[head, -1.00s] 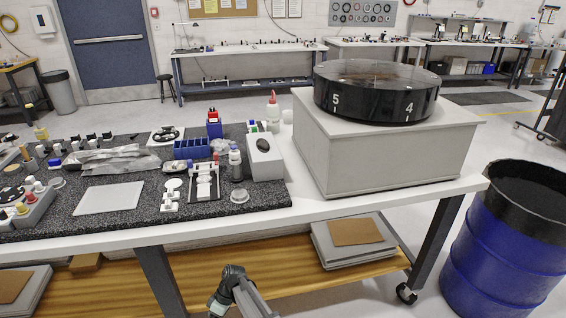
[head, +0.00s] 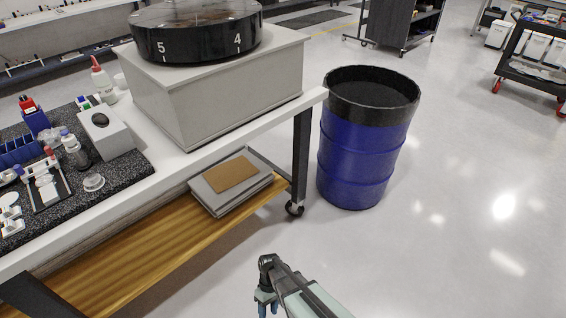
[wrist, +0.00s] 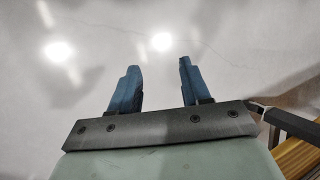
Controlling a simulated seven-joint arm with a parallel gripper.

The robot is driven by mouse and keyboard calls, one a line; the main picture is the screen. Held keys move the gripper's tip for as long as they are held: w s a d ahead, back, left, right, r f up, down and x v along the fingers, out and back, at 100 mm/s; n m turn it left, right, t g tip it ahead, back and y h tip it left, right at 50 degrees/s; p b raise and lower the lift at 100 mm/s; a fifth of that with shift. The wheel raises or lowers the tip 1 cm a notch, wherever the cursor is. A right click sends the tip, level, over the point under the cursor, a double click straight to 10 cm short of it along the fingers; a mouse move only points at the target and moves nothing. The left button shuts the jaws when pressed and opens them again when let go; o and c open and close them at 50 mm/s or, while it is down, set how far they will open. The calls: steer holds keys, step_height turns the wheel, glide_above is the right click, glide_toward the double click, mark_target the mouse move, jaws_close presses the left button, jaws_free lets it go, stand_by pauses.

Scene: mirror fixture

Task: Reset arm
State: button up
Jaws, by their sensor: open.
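My gripper (head: 268,308) is low in the head view, in front of the workbench and over the floor. Its fingertips point down there. In the wrist view the two blue fingers (wrist: 155,80) stand apart with nothing between them, and only pale floor shows beyond them. The arm runs out of the head view at the bottom edge.
The white workbench (head: 170,180) stands at the left, with a wooden lower shelf (head: 150,255). On it is a grey box (head: 215,95) bearing a black numbered drum (head: 200,42). A blue barrel (head: 360,155) stands beside the bench.

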steer(key=s+d+m, duration=0.4)
steer(key=s+d, duration=0.3)
steer(key=d, duration=0.4)
steer(key=s+d+m+g, duration=0.1)
steer(key=s+d+m, duration=0.3)
steer(key=s+d, duration=0.4)
steer(key=d, duration=0.3)
steer(key=shift+s+d+r+m, duration=0.25)
steer(key=shift+d+r+m, duration=0.05)
steer(key=shift+d+r, duration=0.1)
